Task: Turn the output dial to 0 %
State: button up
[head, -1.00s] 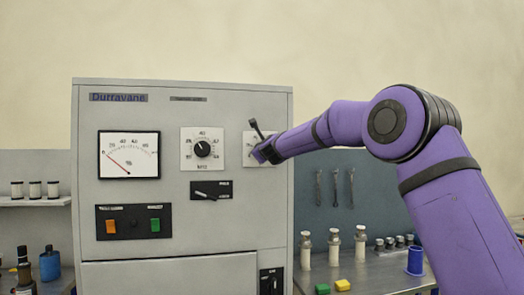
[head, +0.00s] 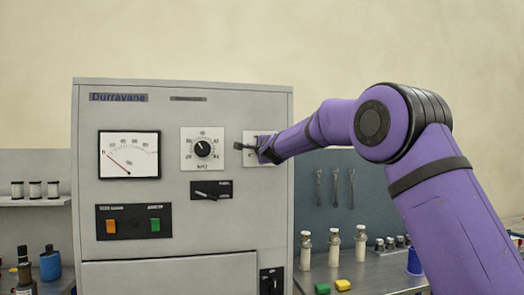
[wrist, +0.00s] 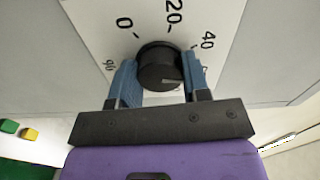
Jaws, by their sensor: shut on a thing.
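The output dial is a round black knob (wrist: 160,65) on a white scale plate (wrist: 196,18) with marks 0, 20 and 40 and a % sign in the wrist view. A short pale mark shows on the knob's lower right; I cannot tell exactly which value it points at. My gripper (wrist: 159,80) is shut on the knob, with one blue finger on each side. In the head view my gripper (head: 258,149) sits against the right-hand plate (head: 249,135) of the grey cabinet and hides the knob and most of its scale.
Left of it are a kHz dial (head: 203,148), a black lever switch (head: 209,193), a needle meter (head: 129,155) with its needle at the low left, and orange and green switches (head: 133,224). Bottles (head: 333,247) and small coloured blocks (head: 343,285) stand on the right bench.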

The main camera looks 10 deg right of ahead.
jog(key=shift+d+f+n, duration=0.1)
jog(key=shift+n, duration=12.9)
jog(key=o, duration=0.9)
jog(key=shift+o, duration=0.2)
